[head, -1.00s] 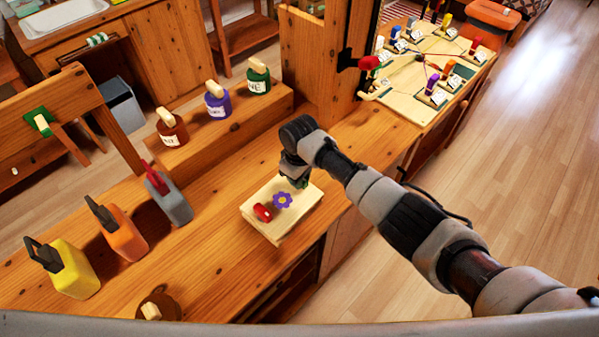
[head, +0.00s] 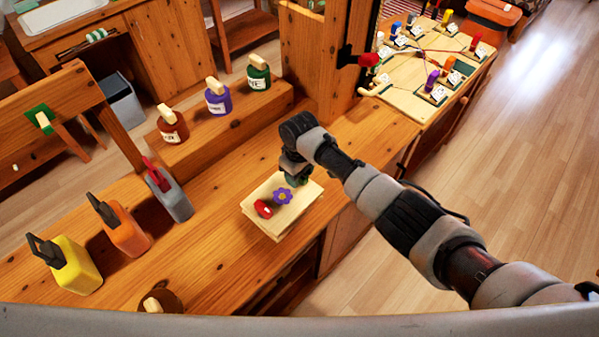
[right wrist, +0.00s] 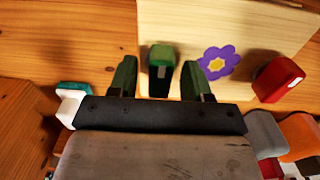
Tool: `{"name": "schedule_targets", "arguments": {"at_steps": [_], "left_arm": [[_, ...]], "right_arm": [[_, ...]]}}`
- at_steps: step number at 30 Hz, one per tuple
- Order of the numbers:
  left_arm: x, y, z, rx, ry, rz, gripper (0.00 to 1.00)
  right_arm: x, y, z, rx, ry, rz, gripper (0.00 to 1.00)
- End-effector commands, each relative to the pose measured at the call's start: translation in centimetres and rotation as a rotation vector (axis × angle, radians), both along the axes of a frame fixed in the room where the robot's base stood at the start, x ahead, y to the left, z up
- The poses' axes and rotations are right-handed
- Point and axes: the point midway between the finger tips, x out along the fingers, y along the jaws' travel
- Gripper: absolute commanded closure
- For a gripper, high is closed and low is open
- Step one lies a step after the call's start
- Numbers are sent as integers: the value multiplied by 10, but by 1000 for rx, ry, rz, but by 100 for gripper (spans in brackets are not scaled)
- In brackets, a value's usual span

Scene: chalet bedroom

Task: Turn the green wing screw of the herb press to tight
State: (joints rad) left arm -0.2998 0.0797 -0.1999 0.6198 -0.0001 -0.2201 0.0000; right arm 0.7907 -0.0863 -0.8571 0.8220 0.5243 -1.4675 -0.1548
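The herb press (head: 268,222) is a pale wooden block on the bench, with a purple flower mark on top and a red wing screw (head: 263,208) at its near left corner. My right gripper (head: 297,181) is at the press's far edge and largely covers the green wing screw in the head view. In the right wrist view, the green wing screw (right wrist: 160,62) stands between the two green fingertips of my right gripper (right wrist: 159,78). A gap shows on each side of it, so the gripper is open around it. My left gripper is not in view.
Yellow (head: 76,264), orange (head: 124,234) and grey (head: 172,198) bottles stand left on the bench. A wooden post (head: 318,70) rises behind my arm.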

Motion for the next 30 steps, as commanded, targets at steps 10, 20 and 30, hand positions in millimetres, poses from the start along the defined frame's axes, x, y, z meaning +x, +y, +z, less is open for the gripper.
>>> {"name": "schedule_targets", "arguments": {"at_steps": [10, 20, 30], "left_arm": [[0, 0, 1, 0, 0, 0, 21], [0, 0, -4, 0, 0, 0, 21], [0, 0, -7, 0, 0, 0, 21]], "right_arm": [[1, 0, 19, 1, -3, 2, 51], [1, 0, 83, 2, -4, 2, 51], [0, 0, 108, -1, 1, 0, 51]]}}
